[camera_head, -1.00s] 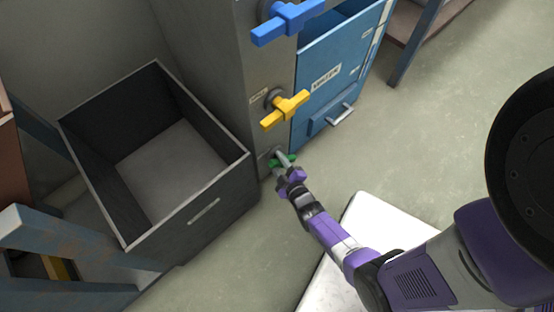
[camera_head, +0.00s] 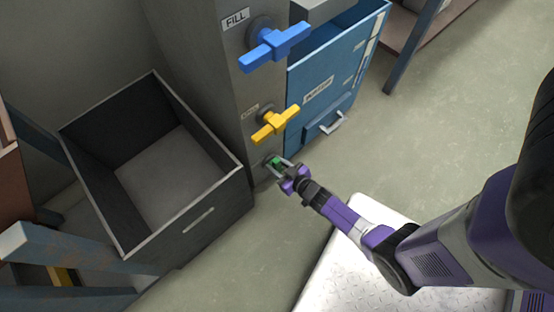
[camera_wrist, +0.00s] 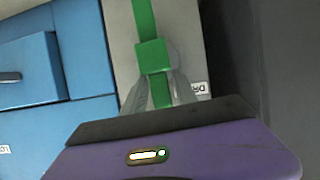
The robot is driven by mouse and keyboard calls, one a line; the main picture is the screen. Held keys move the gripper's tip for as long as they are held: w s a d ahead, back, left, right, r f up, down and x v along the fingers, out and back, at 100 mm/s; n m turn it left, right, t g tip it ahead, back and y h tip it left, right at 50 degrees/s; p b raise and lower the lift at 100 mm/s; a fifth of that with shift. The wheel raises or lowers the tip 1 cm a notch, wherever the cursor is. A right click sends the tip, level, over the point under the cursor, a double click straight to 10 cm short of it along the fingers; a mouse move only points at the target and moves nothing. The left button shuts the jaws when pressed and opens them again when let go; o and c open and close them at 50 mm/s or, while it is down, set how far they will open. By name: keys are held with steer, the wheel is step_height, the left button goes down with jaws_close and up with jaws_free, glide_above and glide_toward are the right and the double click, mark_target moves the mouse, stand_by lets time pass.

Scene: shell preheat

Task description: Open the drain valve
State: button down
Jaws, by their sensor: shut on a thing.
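The drain valve is the lowest on the grey panel, with a green handle (camera_head: 277,162) that my gripper partly hides. In the wrist view the green handle (camera_wrist: 153,58) shows as a bar with a square hub, and a partly cut-off label (camera_wrist: 198,88) sits beside it. My gripper (camera_head: 281,168) reaches the handle from the lower right.
A yellow valve handle (camera_head: 275,126) is just above the green one, and a blue one (camera_head: 273,46) under a FILL label is higher. An open dark bin (camera_head: 200,222) stands left. A blue cabinet (camera_head: 320,92) with a grey pull handle stands right.

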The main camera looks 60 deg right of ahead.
steer(key=shift+s+d+m, duration=0.1)
steer(key=shift+d+m, duration=0.05)
steer(key=shift+m, duration=0.15)
stand_by(0.4)
steer(key=c, duration=1.2)
jaws_free()
steer(key=shift+c, duration=0.2)
steer(key=p+v, duration=0.3)
steer(key=v, duration=0.3)
steer(key=shift+s+r, duration=0.2)
steer(key=shift+s, duration=0.05)
steer(key=shift+s+r, duration=0.15)
steer(key=shift+s, duration=0.4)
